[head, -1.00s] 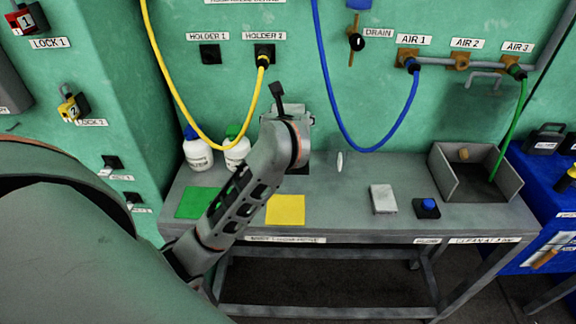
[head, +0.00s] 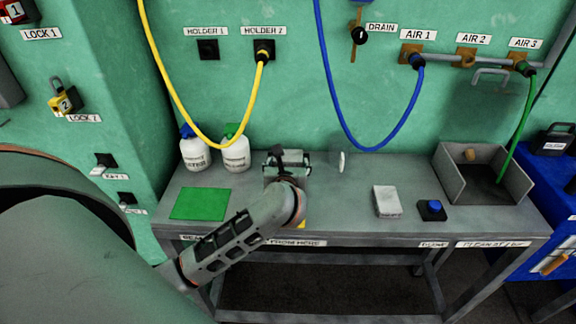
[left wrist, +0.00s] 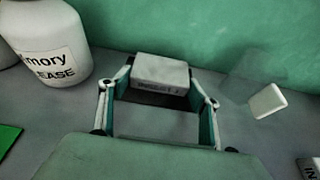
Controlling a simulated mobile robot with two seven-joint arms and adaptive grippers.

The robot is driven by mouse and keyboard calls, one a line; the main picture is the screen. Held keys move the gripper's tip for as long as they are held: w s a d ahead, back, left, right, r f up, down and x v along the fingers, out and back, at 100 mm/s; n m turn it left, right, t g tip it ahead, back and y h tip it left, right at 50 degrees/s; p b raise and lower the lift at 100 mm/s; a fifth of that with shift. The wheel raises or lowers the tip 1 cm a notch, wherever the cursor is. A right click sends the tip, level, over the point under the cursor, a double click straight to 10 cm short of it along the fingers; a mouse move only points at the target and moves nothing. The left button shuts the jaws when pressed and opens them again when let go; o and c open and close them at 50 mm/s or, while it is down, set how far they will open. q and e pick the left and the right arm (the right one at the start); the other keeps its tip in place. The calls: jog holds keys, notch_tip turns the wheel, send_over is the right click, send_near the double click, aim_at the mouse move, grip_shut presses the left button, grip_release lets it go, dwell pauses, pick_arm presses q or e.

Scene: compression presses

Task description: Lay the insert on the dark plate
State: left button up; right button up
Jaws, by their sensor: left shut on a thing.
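My left gripper (head: 287,160) is over the back middle of the bench. In the left wrist view (left wrist: 160,82) its two fingers close on the sides of a pale grey block, the insert (left wrist: 160,70), with dark lettering on its near face. A dark patch (left wrist: 165,98) shows just below the block. I cannot tell whether it is the dark plate or shadow, nor whether the block touches anything below. A second pale block (head: 386,200) lies farther right on the bench. My right gripper is not in view.
Two white bottles (head: 195,152) (head: 236,152) stand left of the gripper. A green mat (head: 200,204) lies at the left; a yellow mat (head: 301,223) is mostly hidden by my arm. A clear upright piece (head: 342,162), a blue button (head: 432,208) and an open grey bin (head: 455,185) are rightward.

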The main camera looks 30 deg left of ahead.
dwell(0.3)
pick_arm(q)
jog(key=shift+f, duration=0.2)
jog(key=o, duration=1.4)
jog(key=shift+o, duration=0.2)
